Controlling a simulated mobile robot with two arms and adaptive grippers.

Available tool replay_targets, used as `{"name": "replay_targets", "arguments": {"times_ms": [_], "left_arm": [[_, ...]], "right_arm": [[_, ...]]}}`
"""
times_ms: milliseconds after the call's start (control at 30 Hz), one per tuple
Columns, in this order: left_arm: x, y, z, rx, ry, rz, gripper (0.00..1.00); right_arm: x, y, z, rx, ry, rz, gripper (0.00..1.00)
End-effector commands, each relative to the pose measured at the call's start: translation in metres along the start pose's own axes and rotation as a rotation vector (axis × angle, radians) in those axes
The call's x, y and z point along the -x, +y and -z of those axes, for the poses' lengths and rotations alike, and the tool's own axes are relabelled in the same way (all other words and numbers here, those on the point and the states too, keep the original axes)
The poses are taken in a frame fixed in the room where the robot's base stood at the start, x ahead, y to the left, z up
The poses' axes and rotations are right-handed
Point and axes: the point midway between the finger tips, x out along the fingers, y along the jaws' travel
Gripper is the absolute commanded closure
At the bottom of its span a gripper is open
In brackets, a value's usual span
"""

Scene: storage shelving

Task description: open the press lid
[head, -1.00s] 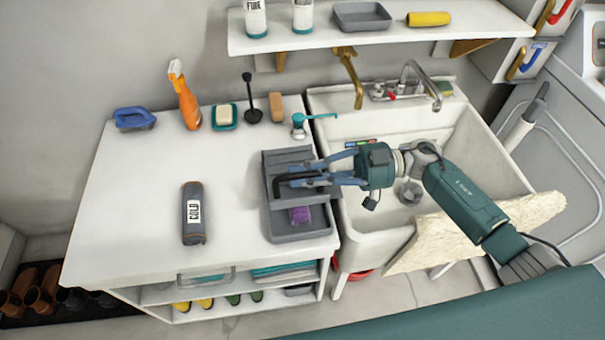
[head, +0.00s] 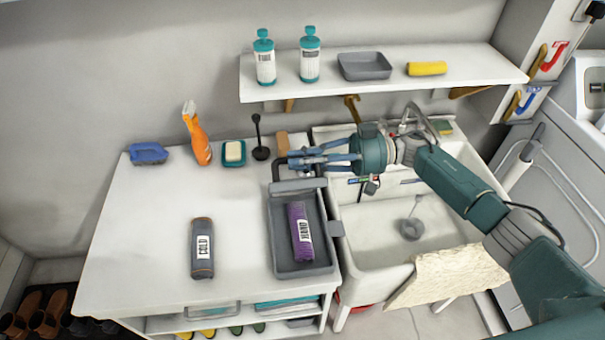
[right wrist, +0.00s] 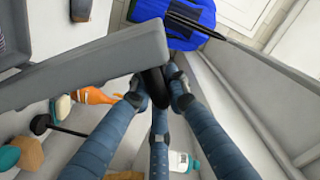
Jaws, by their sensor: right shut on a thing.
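The press is a grey tray (head: 326,255) on the white counter, left of the sink. A purple roll (head: 301,231) with a white label lies inside it in plain sight. The press lid (head: 298,185) is swung up at the tray's back end and shows nearly edge-on. My right gripper (head: 293,159) is shut on the lid's black handle (head: 279,172), above the back of the press. In the right wrist view the fingers (right wrist: 158,82) close around the handle, beside the grey lid (right wrist: 90,68). My left gripper is not in view.
A grey labelled roll (head: 202,248) lies left of the press. A blue brush (head: 149,153), orange spray bottle (head: 197,138), soap dish (head: 234,153) and black plunger-like tool (head: 260,150) line the counter's back. The wall shelf (head: 380,84) overhangs behind my gripper.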

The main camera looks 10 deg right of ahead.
Motion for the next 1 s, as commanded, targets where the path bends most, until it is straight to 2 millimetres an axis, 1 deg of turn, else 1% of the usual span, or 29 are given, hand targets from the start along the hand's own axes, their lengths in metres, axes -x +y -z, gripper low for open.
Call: {"name": "replay_targets", "arguments": {"times_ms": [33,133,633,667,700,733,1000], "left_arm": [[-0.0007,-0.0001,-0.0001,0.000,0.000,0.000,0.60],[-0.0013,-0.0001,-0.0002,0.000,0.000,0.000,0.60],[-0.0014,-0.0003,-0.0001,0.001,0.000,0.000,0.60],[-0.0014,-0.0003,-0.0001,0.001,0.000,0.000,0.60],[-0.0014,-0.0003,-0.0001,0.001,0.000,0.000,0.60],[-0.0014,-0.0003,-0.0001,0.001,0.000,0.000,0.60],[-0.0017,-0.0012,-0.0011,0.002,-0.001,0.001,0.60]], "right_arm": [[0.0003,-0.0004,0.0072,-0.012,0.004,0.005,1.00],[0.0002,0.0021,0.0123,-0.036,0.004,0.005,1.00],[0.0005,0.0036,0.0165,-0.054,0.005,0.005,1.00],[0.0005,0.0035,0.0165,-0.054,0.005,0.005,0.80],[0.0004,0.0035,0.0165,-0.053,0.005,0.005,0.72],[0.0004,0.0036,0.0163,-0.053,0.005,0.005,0.69],[0.0008,0.0052,0.0137,-0.055,0.002,0.002,0.69]]}}
